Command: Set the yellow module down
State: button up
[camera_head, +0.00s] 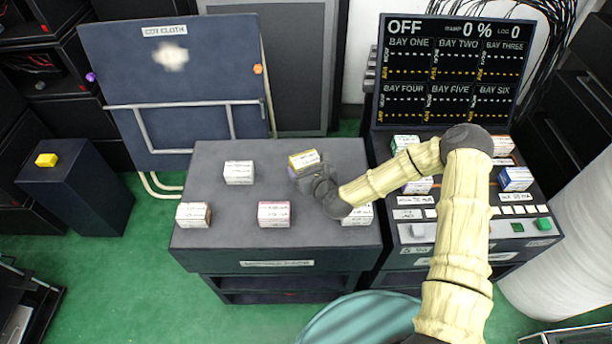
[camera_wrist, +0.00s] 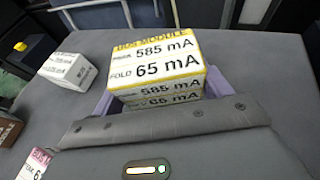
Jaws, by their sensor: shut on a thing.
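The yellow module (camera_head: 304,160) is a small block with a yellow top edge and white labels. In the wrist view the yellow module (camera_wrist: 155,62) reads "585 mA" and "65 mA". My gripper (camera_head: 308,172) is shut on it, with a purple finger on each side; the gripper also shows in the wrist view (camera_wrist: 152,92). The module is over the far middle part of the grey bench top (camera_head: 330,235). I cannot tell whether its underside touches the bench.
A white module (camera_head: 239,173), a brown one (camera_head: 193,215) and a pink one (camera_head: 273,214) stand on the bench; another (camera_head: 357,215) is partly behind my arm. A console (camera_head: 480,232) with bays stands right. A display (camera_head: 450,75) reads OFF. Bare bench lies between modules.

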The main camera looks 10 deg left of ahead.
jog(key=shift+f, duration=1.85)
jog(key=shift+f+b, duration=0.1)
jog(key=shift+b, duration=0.25)
jog(key=o, duration=1.1)
jog(key=shift+c, duration=0.2)
